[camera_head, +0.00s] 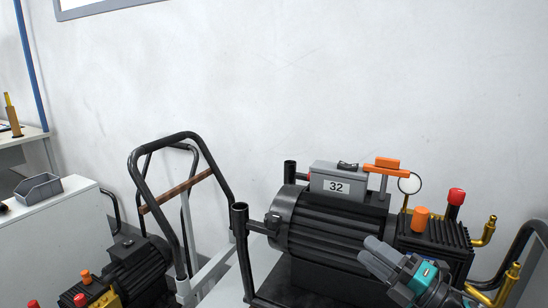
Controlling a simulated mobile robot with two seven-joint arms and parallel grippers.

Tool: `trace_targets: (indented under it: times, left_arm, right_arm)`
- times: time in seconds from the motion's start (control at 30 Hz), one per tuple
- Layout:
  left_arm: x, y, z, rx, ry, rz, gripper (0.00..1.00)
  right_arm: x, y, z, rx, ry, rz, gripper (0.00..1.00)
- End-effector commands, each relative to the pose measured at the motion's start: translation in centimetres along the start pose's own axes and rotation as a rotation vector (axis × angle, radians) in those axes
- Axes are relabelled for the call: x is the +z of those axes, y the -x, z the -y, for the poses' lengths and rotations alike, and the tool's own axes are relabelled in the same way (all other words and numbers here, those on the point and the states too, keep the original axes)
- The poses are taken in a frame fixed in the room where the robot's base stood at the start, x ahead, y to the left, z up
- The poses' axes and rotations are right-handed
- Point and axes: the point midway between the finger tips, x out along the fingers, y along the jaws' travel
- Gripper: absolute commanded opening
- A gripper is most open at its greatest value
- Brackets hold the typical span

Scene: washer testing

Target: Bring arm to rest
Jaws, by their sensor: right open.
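My right gripper (373,252) shows at the lower right, with grey fingers and a teal and black body. Its fingers point up and to the left, and it is open with nothing seen between the fingers. It appears in front of a black finned motor pump (325,232), overlapping its lower right part in the picture; I cannot tell the gap between them. The pump carries a grey box (337,181) marked 32. My left gripper is out of view.
Orange and red caps and brass pipes (486,232) are at the right. A black-handled cart (165,140) and a second pump (135,270) stand left. A grey bin (38,188) sits on a white cabinet.

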Motion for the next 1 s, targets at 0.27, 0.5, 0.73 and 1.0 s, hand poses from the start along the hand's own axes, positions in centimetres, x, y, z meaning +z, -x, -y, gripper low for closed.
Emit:
trace_targets:
  times: [0.27,0.5,0.73,1.0]
  left_arm:
    - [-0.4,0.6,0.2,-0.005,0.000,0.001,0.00]
    - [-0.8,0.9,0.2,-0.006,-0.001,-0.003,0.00]
    - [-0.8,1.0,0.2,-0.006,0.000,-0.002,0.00]
    - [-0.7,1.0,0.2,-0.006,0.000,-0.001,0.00]
  right_arm:
    - [-8.0,6.8,8.3,-0.117,-0.816,0.472,0.43]
    - [-16.0,14.9,13.2,-0.236,-1.387,0.877,0.43]
    - [-21.1,19.4,14.4,-0.300,-1.655,1.102,0.43]
    - [-21.5,19.8,14.5,-0.305,-1.680,1.124,0.43]
